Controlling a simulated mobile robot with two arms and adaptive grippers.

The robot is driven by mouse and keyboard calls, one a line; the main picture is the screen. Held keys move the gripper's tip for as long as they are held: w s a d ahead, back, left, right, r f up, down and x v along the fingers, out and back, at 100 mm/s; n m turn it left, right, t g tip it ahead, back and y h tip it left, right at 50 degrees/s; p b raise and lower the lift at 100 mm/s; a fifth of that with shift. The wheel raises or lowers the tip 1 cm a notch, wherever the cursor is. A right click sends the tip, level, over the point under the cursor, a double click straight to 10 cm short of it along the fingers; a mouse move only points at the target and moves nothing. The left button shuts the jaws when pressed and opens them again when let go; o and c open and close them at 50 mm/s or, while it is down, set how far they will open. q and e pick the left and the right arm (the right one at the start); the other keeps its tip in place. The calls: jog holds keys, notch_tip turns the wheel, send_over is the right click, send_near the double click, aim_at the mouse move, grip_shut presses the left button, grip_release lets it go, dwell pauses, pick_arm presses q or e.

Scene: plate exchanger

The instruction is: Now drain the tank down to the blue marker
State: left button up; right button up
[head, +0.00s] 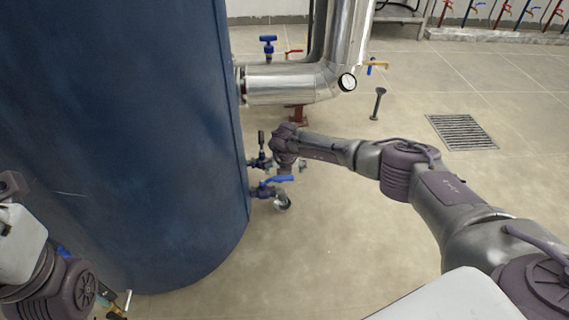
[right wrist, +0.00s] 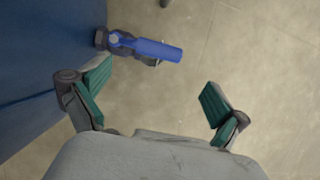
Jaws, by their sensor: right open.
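The tank (head: 120,130) is a large dark blue cylinder filling the left of the head view; its wall (right wrist: 35,60) also shows in the right wrist view. A valve with a blue lever handle (head: 276,180) sticks out low on the tank's right side. In the right wrist view the blue handle (right wrist: 155,49) points right, away from the tank. My right gripper (right wrist: 157,82) is open and empty, with the handle beyond its fingertips. In the head view it is over the valve, partly hidden by my wrist. No blue marker can be made out.
A floor drain grate (head: 461,132) lies right.

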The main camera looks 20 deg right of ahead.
jog(key=shift+v, duration=2.5)
